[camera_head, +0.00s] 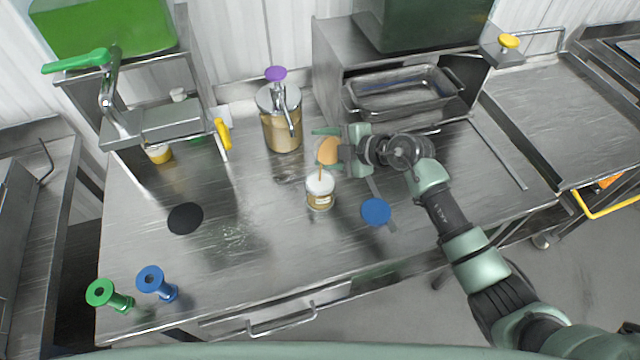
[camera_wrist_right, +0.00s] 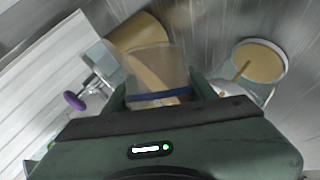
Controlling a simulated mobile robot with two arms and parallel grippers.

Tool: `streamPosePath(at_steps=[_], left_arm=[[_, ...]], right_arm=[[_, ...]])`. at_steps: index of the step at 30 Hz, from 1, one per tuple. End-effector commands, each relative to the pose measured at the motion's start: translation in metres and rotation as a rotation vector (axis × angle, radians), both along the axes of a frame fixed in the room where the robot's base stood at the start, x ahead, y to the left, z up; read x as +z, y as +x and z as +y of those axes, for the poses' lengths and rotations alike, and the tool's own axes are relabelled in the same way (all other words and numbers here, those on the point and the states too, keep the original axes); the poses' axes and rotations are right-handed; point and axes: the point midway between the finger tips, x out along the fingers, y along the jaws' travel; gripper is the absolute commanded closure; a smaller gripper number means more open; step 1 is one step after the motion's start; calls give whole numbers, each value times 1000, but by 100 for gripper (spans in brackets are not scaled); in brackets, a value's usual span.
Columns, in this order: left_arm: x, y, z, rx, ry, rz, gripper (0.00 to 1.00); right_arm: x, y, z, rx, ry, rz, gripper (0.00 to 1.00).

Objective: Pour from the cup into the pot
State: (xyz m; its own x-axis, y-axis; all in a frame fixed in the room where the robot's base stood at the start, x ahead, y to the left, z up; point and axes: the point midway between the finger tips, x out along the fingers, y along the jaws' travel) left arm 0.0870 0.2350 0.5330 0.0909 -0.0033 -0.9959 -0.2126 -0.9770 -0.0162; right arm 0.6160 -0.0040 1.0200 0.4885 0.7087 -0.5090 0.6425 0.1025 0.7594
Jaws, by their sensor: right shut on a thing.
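My right gripper (camera_head: 345,150) is shut on the cup (camera_head: 327,151), a clear cup with tan contents. The cup is tilted and held just above the pot. In the right wrist view the cup (camera_wrist_right: 158,72) shows a blue band and tan contents along one side, between the fingers. The pot (camera_head: 320,196) is a small clear container with a label, upright on the steel table; its tan contents show in the right wrist view (camera_wrist_right: 260,62). A thin tan streak runs down at the pot's mouth; I cannot tell whether it is a stream. My left gripper is not in view.
A pump dispenser (camera_head: 282,130) with a purple knob stands behind the pot. A blue disc (camera_head: 376,211) and a black disc (camera_head: 185,218) lie on the table. A steel pan (camera_head: 400,92) is at the back right. Green (camera_head: 108,295) and blue (camera_head: 156,283) spools stand front left.

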Motion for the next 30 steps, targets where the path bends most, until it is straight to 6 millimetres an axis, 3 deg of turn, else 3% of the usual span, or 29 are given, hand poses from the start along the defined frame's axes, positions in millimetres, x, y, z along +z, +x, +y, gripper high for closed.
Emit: streamPosePath(at_steps=[30], left_arm=[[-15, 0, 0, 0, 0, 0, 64]], right_arm=[[5, 0, 0, 0, -50, -101, 91]])
